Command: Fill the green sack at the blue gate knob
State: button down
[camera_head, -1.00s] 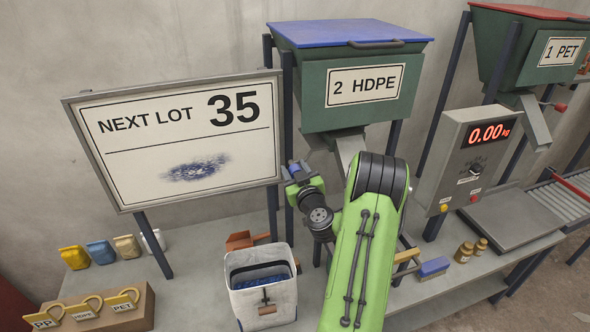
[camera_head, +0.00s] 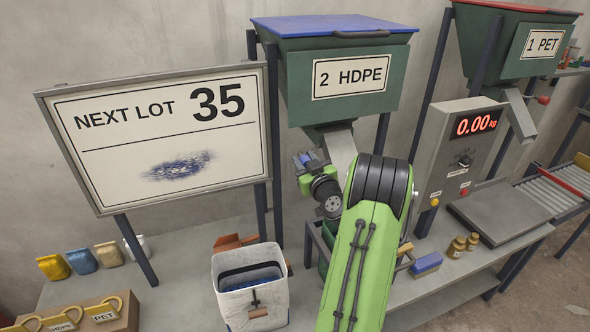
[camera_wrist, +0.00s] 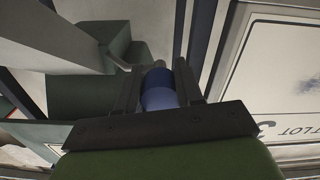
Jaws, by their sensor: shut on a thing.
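My gripper (camera_wrist: 158,92) is shut on the blue gate knob (camera_wrist: 158,97), which sits between its two dark fingers in the wrist view. In the head view my wrist is beside the grey chute (camera_head: 342,150) under the 2 HDPE hopper (camera_head: 340,92), and my arm hides part of this area. A dark green thing, perhaps the green sack (camera_head: 323,264), shows a little in a dark frame below the chute. My arm covers most of it, so I cannot tell its fill. The scale display (camera_head: 476,122) reads 0.00 kg.
A white bin (camera_head: 249,300) with blue contents stands on the bench left of my arm. The NEXT LOT 35 board (camera_head: 165,135) is close on the left. The scale plate (camera_head: 500,213), jars and a blue brush (camera_head: 426,263) lie right. The 1 PET hopper (camera_head: 515,50) is further right.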

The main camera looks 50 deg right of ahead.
jog(key=shift+s+d, duration=0.15)
jog(key=c, duration=0.7)
grip_release()
jog(key=shift+s+d+f, duration=0.1)
jog(key=shift+d, duration=0.05)
jog(key=shift+c, duration=0.2)
jog(key=b+v, duration=0.7)
jog(key=v, duration=0.8)
jog(key=shift+s+a, duration=0.25)
jog(key=shift+a, duration=0.05)
